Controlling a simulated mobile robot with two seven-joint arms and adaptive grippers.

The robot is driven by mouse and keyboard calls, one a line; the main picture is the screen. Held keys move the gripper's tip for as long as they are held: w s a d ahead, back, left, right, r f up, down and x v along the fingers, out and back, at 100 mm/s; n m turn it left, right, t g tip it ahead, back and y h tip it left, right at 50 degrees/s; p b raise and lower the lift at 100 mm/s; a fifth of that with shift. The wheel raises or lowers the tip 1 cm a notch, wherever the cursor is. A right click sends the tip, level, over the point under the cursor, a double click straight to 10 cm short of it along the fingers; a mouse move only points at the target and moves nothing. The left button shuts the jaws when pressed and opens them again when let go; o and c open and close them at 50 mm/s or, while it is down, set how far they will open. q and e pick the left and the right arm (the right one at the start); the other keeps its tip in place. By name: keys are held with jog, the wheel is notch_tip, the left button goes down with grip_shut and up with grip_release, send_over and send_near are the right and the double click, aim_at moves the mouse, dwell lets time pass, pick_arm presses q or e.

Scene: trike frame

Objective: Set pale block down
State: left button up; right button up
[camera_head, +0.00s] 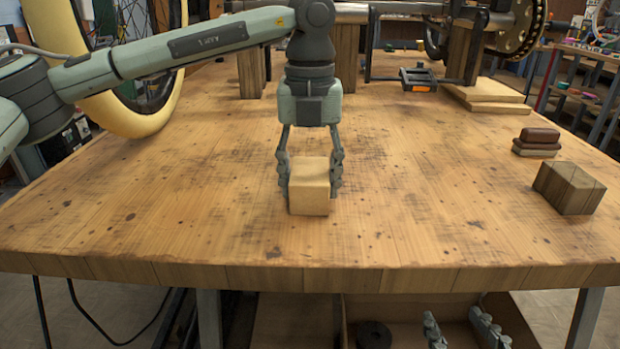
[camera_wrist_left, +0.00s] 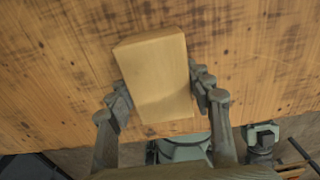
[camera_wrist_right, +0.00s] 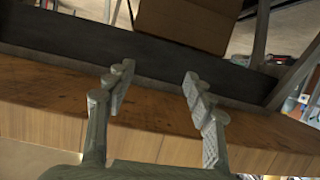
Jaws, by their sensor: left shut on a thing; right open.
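The pale block (camera_head: 309,190) is upright between the fingers of my left gripper (camera_head: 310,172), near the front middle of the wooden table (camera_head: 160,215). My left gripper is shut on its two sides. In the left wrist view the pale block (camera_wrist_left: 156,75) shows between the fingers (camera_wrist_left: 160,100), with the table top behind it. Its lower end is at or very close to the table top; I cannot tell if it touches. My right gripper (camera_head: 461,330) is open and empty, low in front of the table edge. It also shows in the right wrist view (camera_wrist_right: 155,90).
A darker wood block (camera_head: 568,188) and a stacked brown and pale pair of blocks (camera_head: 536,142) sit on the right. The trike frame (camera_head: 395,8) stands on wooden supports at the back. A yellow-rimmed wheel (camera_head: 130,115) is at back left. The table around the pale block is clear.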

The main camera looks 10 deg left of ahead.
aim_at(310, 171)
pick_arm(q)
jog(key=o, duration=1.3)
jog(key=shift+c, duration=0.2)
pick_arm(e)
jog(key=shift+a+r, duration=0.2)
pick_arm(q)
jog(key=shift+r, duration=0.15)
notch_tip(310, 171, up, 12)
jog(key=p, duration=0.1)
pick_arm(e)
jog(key=s+d+f+g+h, duration=0.1)
jog(key=s+d+f+g, duration=0.1)
jog(key=d+f, duration=0.2)
jog(key=shift+s+d+f+g+h, duration=0.2)
jog(key=shift+f+g+h, duration=0.2)
jog(key=shift+f, duration=0.2)
